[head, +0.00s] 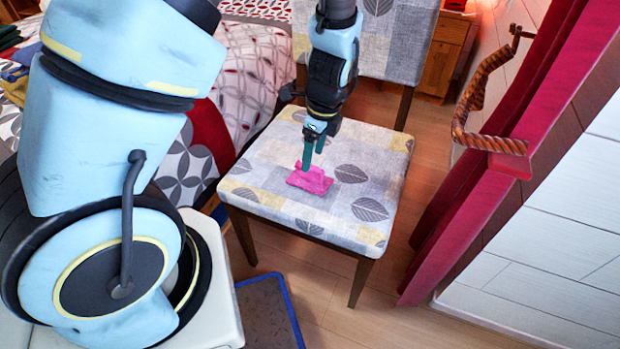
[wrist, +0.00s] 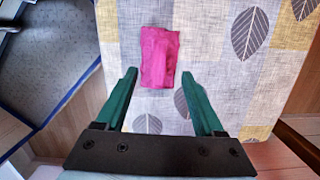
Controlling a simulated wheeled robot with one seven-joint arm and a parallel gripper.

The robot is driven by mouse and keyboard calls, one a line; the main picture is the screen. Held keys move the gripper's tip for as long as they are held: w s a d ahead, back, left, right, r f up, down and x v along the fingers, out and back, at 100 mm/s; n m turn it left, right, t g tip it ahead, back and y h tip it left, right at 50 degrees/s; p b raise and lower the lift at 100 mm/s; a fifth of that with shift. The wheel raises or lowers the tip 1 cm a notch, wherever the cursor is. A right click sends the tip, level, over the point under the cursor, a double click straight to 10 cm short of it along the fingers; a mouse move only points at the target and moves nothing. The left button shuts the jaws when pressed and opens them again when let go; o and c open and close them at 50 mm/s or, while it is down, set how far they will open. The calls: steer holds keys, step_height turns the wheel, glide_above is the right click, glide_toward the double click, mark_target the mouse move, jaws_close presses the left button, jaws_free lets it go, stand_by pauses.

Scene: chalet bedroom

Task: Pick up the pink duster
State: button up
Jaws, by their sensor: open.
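The pink duster (head: 311,180) is a small folded cloth lying on the patterned seat of a chair (head: 262,183). In the wrist view the duster (wrist: 158,57) lies beyond the fingertips, roughly centred between them and slightly left. My gripper (head: 312,158) points down at the seat, with its fingertips over or beside the duster's upper part in the head view. In the wrist view my gripper (wrist: 159,75) has its two green fingers apart with nothing between them. I cannot tell the exact height of the fingertips above the cloth.
The chair's backrest (head: 378,38) rises behind my gripper. A bed (head: 245,70) with patterned covers stands to the left. A red curtain (head: 490,170) and a twisted brown holder (head: 485,100) are at the right. A blue-edged dark mat (head: 268,312) lies on the floor.

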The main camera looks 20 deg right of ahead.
mark_target(310, 174)
steer(key=f, duration=0.3)
steer(key=f+b, duration=0.1)
steer(key=f, duration=0.1)
steer(key=shift+w+a+f, duration=0.1)
steer(key=shift+w+a, duration=0.15)
steer(key=shift+a, duration=0.1)
jaws_close()
